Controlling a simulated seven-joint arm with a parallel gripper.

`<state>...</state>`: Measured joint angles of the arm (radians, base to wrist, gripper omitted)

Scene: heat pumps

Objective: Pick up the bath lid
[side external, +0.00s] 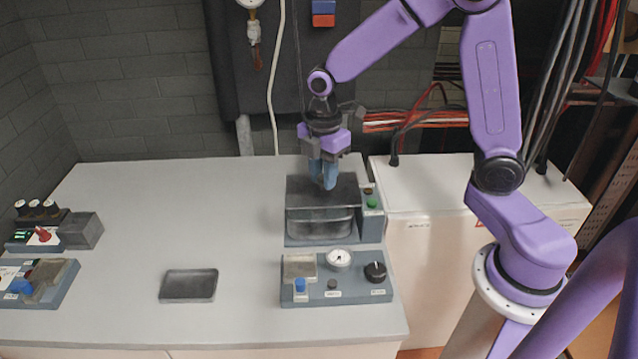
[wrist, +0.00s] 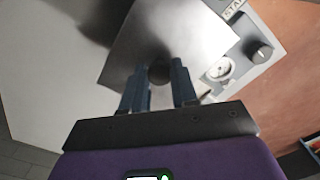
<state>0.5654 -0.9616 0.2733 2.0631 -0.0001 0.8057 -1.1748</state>
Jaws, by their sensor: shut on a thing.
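The bath lid (side external: 300,190) is a dark grey flat plate over the bath (side external: 320,225), a clear-walled box on a blue-grey base at the table's right side. I cannot tell whether it rests on the rim or hangs just above it. My gripper (side external: 325,183) points down at the middle of the lid, its blue fingers shut on the lid's knob. In the wrist view the lid (wrist: 165,30) fills the upper middle. Its dark round knob (wrist: 160,73) shows between the fingertips (wrist: 159,82). The fingers partly hide the knob.
A panel with a gauge and black dial (side external: 337,290) stands in front of the bath. A shallow dark tray (side external: 188,285) lies at the front middle. Several small devices (side external: 45,235) stand at the left edge. The table between is clear.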

